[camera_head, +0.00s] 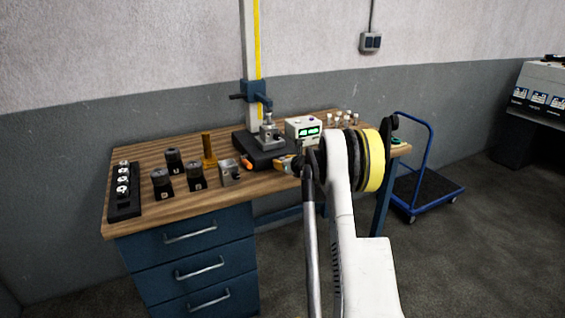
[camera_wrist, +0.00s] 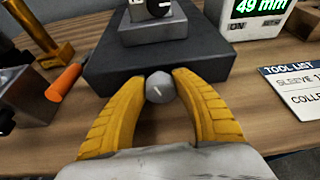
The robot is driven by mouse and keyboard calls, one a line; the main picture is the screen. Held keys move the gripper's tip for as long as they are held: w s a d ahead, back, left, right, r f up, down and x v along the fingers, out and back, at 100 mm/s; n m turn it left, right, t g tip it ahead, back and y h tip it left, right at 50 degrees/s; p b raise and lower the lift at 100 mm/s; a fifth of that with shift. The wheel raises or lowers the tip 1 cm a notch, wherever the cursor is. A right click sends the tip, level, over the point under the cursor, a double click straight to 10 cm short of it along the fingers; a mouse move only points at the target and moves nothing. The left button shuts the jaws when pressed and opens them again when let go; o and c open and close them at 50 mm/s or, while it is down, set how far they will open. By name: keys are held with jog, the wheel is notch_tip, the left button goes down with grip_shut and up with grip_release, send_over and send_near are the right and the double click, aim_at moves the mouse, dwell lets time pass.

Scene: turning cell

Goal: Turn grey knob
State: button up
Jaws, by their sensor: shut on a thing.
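The grey knob (camera_wrist: 158,87) is round with a short white line on its face. It is at the front of a black base block (camera_wrist: 110,72) in the wrist view. My gripper (camera_wrist: 160,82) has yellow ribbed fingers, one on each side of the knob, and is shut on it. In the head view my gripper (camera_head: 288,163) is at the front of the black base (camera_head: 243,143), partly behind my arm. I cannot make out the knob in the head view.
The display box (camera_wrist: 262,15) reads 49 mm. A tool list card (camera_wrist: 295,82) lies at right. An orange handle (camera_wrist: 63,82) is left of my gripper. Several dark holders, including one (camera_head: 173,160), and a black rack (camera_head: 124,200) stand on the left of the wooden bench (camera_head: 150,220).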

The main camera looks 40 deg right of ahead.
jog(key=n+h, duration=0.2)
jog(key=n, duration=0.1)
jog(key=shift+a+n+h, duration=0.1)
jog(key=shift+n+h, duration=0.2)
jog(key=shift+b, duration=0.3)
dwell(0.3)
jog(key=o, duration=1.2)
